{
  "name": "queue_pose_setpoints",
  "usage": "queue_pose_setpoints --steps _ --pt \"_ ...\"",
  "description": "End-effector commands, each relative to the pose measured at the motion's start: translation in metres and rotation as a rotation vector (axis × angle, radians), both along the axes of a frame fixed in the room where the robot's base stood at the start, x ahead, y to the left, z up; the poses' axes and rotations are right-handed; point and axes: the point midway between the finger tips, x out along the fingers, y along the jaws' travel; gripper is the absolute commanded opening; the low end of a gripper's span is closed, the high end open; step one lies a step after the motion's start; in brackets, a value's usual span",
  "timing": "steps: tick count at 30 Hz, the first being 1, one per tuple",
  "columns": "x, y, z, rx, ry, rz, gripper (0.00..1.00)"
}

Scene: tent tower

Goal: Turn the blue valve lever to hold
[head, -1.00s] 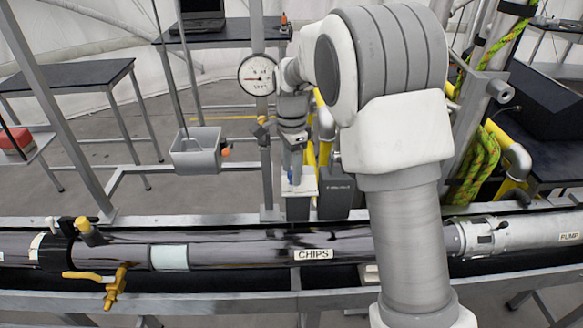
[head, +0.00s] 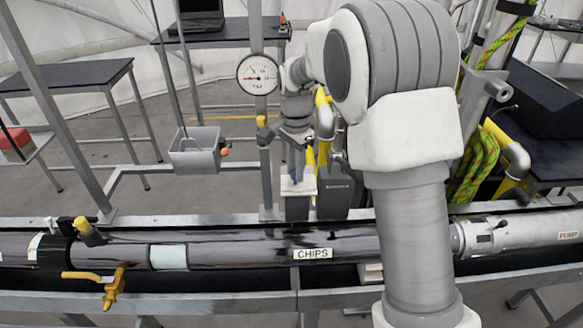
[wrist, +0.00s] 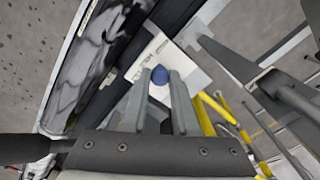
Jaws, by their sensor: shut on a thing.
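The blue valve lever shows in the wrist view as a rounded blue end (wrist: 160,75) between my two fingertips. My gripper (wrist: 161,84) is shut on it. A white plate (wrist: 189,72) with faint print lies just beyond the lever. In the head view my gripper (head: 297,160) reaches down in front of the upright post, above the white plate (head: 298,184). There the lever is mostly hidden by the fingers and too small to read its angle. I cannot read any position marks on the plate.
A round gauge (head: 257,74) stands left of my wrist. A grey bin (head: 195,150) hangs further left. A dark pipe labelled CHIPS (head: 230,251) runs across the front. Yellow pipes (head: 323,130) and a dark grey box (head: 336,190) stand close right of my gripper.

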Motion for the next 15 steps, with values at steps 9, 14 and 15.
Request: queue_pose_setpoints --steps 9,14,15 --pt "-0.0005 -0.0092 0.0007 -0.001 -0.002 0.169 0.00" --pt "-0.0005 -0.0093 0.0008 -0.001 -0.002 0.174 0.00" --pt "-0.0004 -0.0093 0.0008 -0.001 -0.002 0.174 0.00"
